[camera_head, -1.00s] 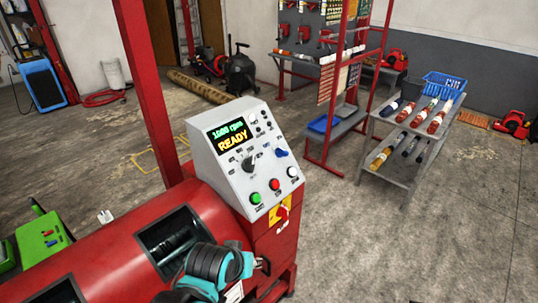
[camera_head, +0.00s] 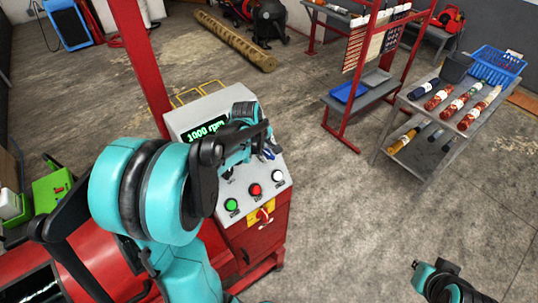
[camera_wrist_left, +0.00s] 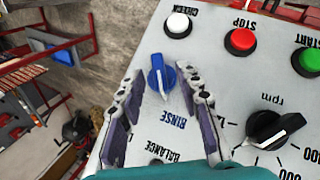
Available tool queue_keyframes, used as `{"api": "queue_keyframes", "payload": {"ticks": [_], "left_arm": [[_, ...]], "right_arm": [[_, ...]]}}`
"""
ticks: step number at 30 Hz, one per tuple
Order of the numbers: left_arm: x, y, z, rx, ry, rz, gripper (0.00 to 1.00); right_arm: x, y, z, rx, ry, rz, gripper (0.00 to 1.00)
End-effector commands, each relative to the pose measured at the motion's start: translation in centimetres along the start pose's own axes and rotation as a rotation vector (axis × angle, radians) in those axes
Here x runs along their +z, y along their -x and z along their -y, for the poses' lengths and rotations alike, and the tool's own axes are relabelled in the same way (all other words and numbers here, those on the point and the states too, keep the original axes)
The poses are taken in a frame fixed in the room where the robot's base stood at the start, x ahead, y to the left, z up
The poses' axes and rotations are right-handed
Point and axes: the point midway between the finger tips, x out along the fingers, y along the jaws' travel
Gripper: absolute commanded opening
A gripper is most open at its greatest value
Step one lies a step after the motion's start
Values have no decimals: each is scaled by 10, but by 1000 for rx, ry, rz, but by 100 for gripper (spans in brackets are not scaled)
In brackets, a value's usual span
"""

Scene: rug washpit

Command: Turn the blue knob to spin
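The blue knob (camera_wrist_left: 157,78) with a white pointer line sits on the pale control panel (camera_wrist_left: 228,78) in the left wrist view. The fingers of my left gripper (camera_wrist_left: 165,100) are spread, one to each side of the knob's lower area, with a clear gap between them. I see no finger touching the knob. In the head view my left arm covers much of the panel, and the blue knob (camera_head: 269,153) shows only partly beside the left gripper (camera_head: 256,147). My right gripper (camera_head: 432,275) shows in part at the bottom right, away from the panel; its fingers are unclear.
White (camera_wrist_left: 178,24), red (camera_wrist_left: 240,41) and green (camera_wrist_left: 309,60) buttons and a black rpm knob (camera_wrist_left: 268,131) are close to the blue knob. A grey shelf with bottles (camera_head: 415,161) stands to the right. Floor between it and the red machine is clear.

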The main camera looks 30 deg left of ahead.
Motion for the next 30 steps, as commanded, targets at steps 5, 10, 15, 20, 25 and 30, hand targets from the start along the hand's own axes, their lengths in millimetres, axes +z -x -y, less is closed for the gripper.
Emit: {"api": "queue_keyframes", "payload": {"ticks": [5,10,15,20,25,30], "left_arm": [[0,-25,0,1,-2,0,34],[0,-32,0,1,-2,0,34],[0,-31,0,1,-2,0,34],[0,-31,0,1,-3,-1,3],[0,-31,-1,1,-2,-1,0],[-1,-31,-1,-1,-5,-2,0]], "right_arm": [[3,-5,0,0,0,0,0],[4,-6,0,0,0,0,0],[4,-6,0,0,0,0,0],[4,-6,0,0,0,0,0],[4,-6,0,0,0,0,0],[4,-5,0,0,0,0,0]]}}
